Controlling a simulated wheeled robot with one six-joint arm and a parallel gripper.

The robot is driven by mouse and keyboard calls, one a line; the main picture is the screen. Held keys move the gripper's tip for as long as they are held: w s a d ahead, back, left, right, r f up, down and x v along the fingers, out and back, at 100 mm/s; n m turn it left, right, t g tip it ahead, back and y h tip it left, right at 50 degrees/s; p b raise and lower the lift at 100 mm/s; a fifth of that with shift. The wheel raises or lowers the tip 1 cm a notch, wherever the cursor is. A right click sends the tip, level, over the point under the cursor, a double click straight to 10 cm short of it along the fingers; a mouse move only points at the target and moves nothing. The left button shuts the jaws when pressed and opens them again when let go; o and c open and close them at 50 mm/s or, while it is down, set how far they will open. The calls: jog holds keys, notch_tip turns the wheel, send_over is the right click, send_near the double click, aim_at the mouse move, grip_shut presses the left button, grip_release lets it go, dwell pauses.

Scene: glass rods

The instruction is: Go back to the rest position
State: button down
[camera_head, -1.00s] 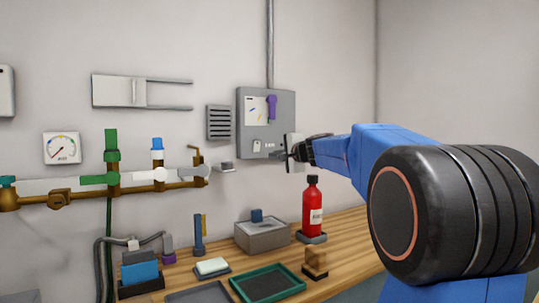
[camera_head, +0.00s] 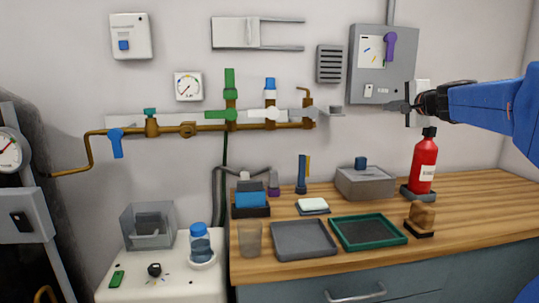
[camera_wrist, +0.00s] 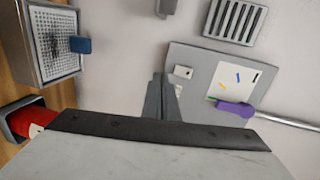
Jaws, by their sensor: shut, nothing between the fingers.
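My gripper (camera_head: 405,106) is at the right of the head view, at the end of my blue arm. It is shut and empty, in front of the lower part of the grey wall panel (camera_head: 371,88). I see no glass rods that I can make out clearly.
The wooden bench (camera_head: 470,200) holds a grey tray (camera_head: 277,240), a green-rimmed tray (camera_head: 335,232) and a grey box (camera_head: 365,184). Pipes with a green valve handle (camera_head: 229,80) run along the wall. A white cabinet with a blue-capped bottle (camera_head: 200,240) stands at left.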

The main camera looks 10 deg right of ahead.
jog(key=s+a+f+n+g+y, duration=0.3)
jog(key=s+a+f+n+g, duration=0.55)
jog(key=s+a+f, duration=1.1)
jog(key=s+f+n+g+h, duration=0.1)
jog(key=s+f+n, duration=0.3)
jog(key=s+f, duration=0.5)
jog(key=s+f+n+g+h, duration=0.1)
jog(key=s+f+n, duration=0.3)
jog(key=s+f, duration=0.5)
jog(key=s+h, duration=0.1)
jog(key=s, duration=0.3)
jog(key=shift+s+g+h, duration=0.35)
jog(key=shift+s+h, duration=0.05)
